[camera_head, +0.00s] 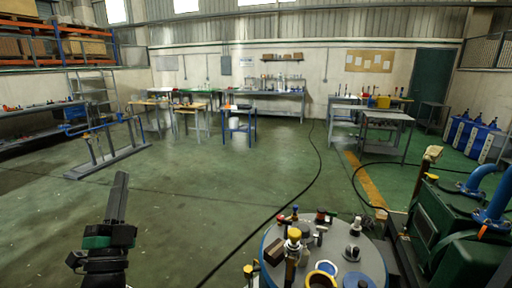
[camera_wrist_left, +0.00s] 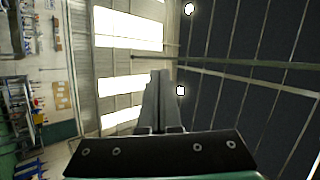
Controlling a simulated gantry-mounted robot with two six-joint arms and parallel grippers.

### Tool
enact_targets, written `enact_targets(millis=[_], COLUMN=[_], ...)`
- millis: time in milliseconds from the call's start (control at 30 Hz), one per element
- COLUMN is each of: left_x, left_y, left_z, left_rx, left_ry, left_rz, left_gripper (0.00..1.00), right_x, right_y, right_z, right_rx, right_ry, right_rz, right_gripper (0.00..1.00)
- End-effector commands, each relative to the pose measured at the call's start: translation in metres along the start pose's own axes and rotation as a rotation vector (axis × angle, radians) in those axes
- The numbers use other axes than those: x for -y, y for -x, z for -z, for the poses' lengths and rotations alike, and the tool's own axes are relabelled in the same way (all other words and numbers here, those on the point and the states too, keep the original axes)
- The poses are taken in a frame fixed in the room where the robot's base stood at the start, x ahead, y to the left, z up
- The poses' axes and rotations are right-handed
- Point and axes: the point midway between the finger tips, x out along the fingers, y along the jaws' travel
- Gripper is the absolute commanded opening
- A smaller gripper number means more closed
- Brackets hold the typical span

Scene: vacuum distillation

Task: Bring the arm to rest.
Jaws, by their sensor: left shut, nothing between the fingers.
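My left gripper (camera_head: 119,197) stands at the lower left of the head view, pointing up and away from the floor. Its grey fingers are together with nothing between them. In the left wrist view the same gripper (camera_wrist_left: 160,85) shows its fingers side by side against the ceiling and bright windows. It touches nothing that I can see. My right gripper is not in either view.
A round grey-topped vessel (camera_head: 338,256) with several fittings stands at the lower centre right. Green machinery (camera_head: 428,228) with blue pipes is to its right. A black cable (camera_head: 262,226) crosses the green floor. The floor around my left gripper is clear.

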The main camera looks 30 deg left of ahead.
Motion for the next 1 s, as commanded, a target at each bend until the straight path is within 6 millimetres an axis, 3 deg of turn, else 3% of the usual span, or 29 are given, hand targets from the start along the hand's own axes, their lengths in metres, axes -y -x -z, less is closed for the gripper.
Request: enact_targets(millis=[33, 167, 300, 400, 433, 500, 1000], left_x=[0.027, 0.076, 0.133, 0.179, 0.196, 0.223, 0.388], left_y=[-0.016, -0.027, -0.012, 0.012, 0.009, -0.029, -0.192], left_z=[0.047, 0.148, 0.247, 0.307, 0.321, 0.331, 0.406], left_rx=[-0.042, -0.156, -0.308, -0.428, -0.449, -0.428, -0.422], left_ry=[0.229, 0.810, 1.325, 1.622, 1.673, 1.647, 1.638], left_rz=[0.010, -0.072, -0.255, -0.428, -0.467, -0.455, -0.453], left_gripper=[0.00, 0.00, 0.00, 0.00, 0.00, 0.00, 0.00], right_x=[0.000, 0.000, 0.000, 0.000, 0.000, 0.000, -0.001], right_y=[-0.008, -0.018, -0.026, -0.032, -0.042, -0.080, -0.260], right_z=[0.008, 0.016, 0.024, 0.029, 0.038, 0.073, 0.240], right_rx=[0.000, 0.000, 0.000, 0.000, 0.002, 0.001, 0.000], right_ry=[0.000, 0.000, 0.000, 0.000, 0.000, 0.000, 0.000], right_rz=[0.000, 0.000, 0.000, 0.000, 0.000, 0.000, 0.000], right_gripper=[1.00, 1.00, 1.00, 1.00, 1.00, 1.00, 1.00])
